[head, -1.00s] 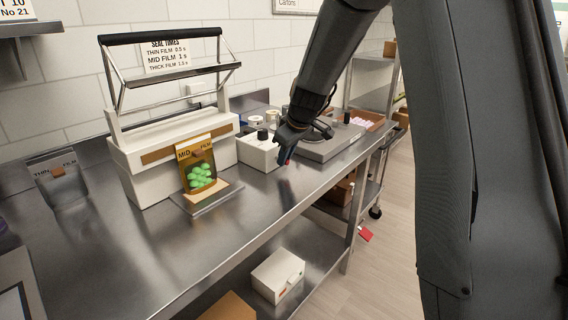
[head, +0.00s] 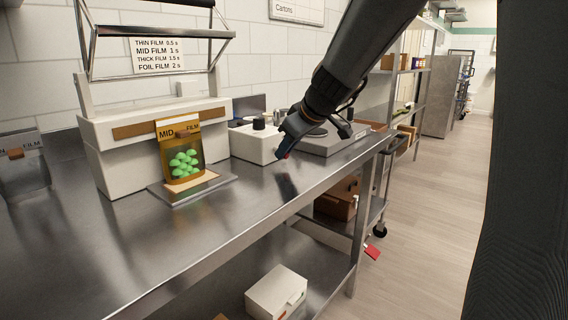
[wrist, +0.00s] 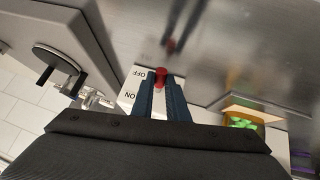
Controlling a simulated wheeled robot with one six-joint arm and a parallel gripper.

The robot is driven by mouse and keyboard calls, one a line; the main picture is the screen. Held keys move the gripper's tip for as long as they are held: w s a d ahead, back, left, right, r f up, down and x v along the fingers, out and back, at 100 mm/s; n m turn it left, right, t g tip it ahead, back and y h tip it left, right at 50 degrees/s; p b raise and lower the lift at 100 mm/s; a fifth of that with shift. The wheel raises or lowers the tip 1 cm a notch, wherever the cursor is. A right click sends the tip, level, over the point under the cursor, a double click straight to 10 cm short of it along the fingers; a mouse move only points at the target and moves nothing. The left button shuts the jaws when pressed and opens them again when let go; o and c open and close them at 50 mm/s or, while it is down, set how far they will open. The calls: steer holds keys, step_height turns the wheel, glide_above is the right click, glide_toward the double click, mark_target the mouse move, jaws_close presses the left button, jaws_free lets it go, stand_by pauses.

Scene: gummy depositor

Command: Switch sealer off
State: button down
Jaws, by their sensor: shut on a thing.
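The white switch box (head: 254,146) with a black knob on top stands on the bench, right of the sealer (head: 103,150). In the wrist view its face (wrist: 128,98) carries the labels OFF and ON. A red-tipped switch lever (wrist: 161,76) shows between my fingertips, level with OFF. My gripper (head: 285,154) is at the box's right front; in the wrist view its two dark fingers (wrist: 162,92) are shut on the lever. The fingers hide the lever's lower part.
A MID FILM pouch (head: 183,158) of green gummies stands on a small plate (head: 214,187) before the sealer. A grey scale-like device (head: 335,143) is close behind my gripper. A dark pouch (head: 24,170) stands at left. The front bench is clear.

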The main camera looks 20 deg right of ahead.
steer(key=shift+d+f+t+y+b, duration=0.1)
steer(key=shift+f+t+y+b, duration=0.45)
steer(key=shift+b, duration=3.95)
steer(key=shift+r+t+b, duration=0.2)
steer(key=shift+t+b, duration=0.15)
steer(key=shift+b, duration=1.05)
steer(key=c, duration=1.7)
jaws_free()
steer(key=shift+c, duration=0.2)
steer(key=shift+s, duration=0.1)
steer(key=p+v, duration=0.1)
steer(key=v, duration=0.6)
steer(key=shift+s+d+r, duration=0.1)
steer(key=shift+s+r, duration=0.15)
